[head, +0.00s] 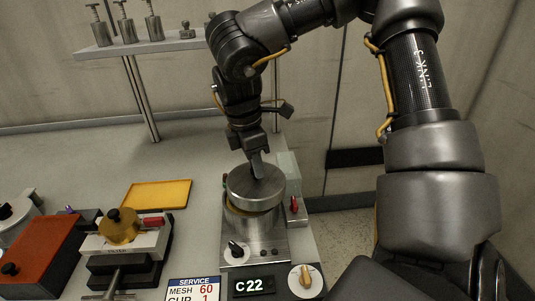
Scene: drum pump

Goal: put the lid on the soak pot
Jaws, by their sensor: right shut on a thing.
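The lid (250,190) is a round grey metal disc. My right gripper (258,168) comes down from above and is shut on the lid near its middle; the grip point itself is mostly hidden by the fingers. The soak pot (249,224) is a metal cylinder standing on a steel unit (270,246). The lid is over the pot's mouth, and a brass-coloured strip shows below its front edge. I cannot tell whether the lid touches the rim. My left gripper is not in view.
The unit has a black knob, a C 22 display (254,285) and a dial (305,281). A red-handled part (294,206) stands close right of the pot. Left are a yellow tray (157,195), a clamp with a brass piece (119,226) and a red-brown box (40,257). A shelf (160,47) holds metal plungers.

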